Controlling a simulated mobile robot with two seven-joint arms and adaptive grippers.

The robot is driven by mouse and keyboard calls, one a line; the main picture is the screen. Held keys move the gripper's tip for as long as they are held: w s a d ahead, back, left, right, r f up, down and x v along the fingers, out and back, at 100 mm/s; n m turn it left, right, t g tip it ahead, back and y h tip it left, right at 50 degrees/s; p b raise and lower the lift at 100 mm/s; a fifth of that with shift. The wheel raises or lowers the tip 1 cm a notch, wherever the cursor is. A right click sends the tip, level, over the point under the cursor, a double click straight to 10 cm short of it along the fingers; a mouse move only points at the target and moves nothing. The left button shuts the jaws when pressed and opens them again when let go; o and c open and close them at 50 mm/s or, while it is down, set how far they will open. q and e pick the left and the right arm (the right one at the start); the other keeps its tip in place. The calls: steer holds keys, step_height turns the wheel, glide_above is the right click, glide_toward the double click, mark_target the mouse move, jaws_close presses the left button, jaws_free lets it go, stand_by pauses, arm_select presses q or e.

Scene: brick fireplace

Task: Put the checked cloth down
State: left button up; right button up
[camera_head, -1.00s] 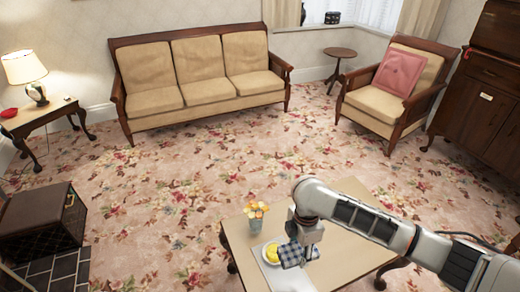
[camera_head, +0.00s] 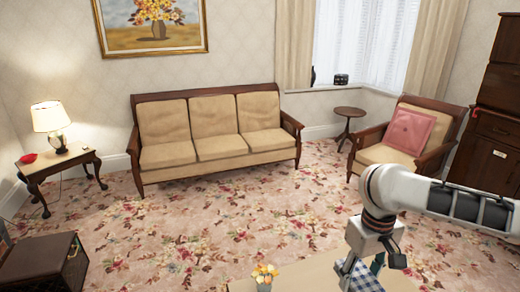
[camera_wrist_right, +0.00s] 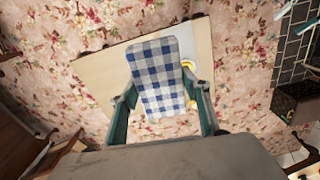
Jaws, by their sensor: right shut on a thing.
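The blue-and-white checked cloth (camera_wrist_right: 158,75) hangs between the fingers of my right gripper (camera_wrist_right: 165,104) in the right wrist view. The gripper is shut on it. The cloth shows above the pale coffee table (camera_wrist_right: 108,72), apart from it. In the head view the right gripper (camera_head: 368,264) is at the lower right, and part of the cloth (camera_head: 372,279) shows at the bottom edge. The coffee table (camera_head: 305,276) shows only its far part there. My left gripper is not in view.
A vase of yellow-orange flowers (camera_head: 264,276) stands on the table. A white plate with something yellow (camera_wrist_right: 190,66) is partly hidden behind the cloth. A sofa (camera_head: 215,140), an armchair (camera_head: 395,145) and a side table with a lamp (camera_head: 55,165) stand farther back. Open carpet lies between.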

mark_target(369, 283)
steer(key=r+m, duration=0.1)
steer(key=s+d+m, duration=0.1)
steer(key=r+m, duration=0.1)
steer(key=shift+s+d+r, duration=0.25)
steer(key=shift+s+r, duration=0.05)
steer(key=shift+s, duration=0.05)
steer(key=a+f+n+b, duration=0.1)
steer(key=a+f+b, duration=0.2)
steer(key=f, duration=1)
steer(key=w+a+f+n+b, duration=0.1)
steer(key=a+f+b, duration=0.3)
steer(key=f, duration=0.9)
steer(key=a+f+n+b, duration=0.2)
steer(key=a+f+b, duration=0.2)
steer(key=f, duration=0.9)
steer(key=shift+w+f+b, duration=0.1)
steer(key=shift+w+b, duration=0.15)
steer(key=shift+b, duration=0.7)
steer(key=shift+w+f+b, duration=0.15)
steer(key=shift+f+b, duration=0.2)
steer(key=shift+f, duration=0.25)
step_height(369, 283, down, 4)
steer(key=shift+r+b, duration=0.15)
steer(key=shift+b, duration=0.7)
steer(key=shift+f, duration=0.35)
steer(key=shift+r, duration=0.25)
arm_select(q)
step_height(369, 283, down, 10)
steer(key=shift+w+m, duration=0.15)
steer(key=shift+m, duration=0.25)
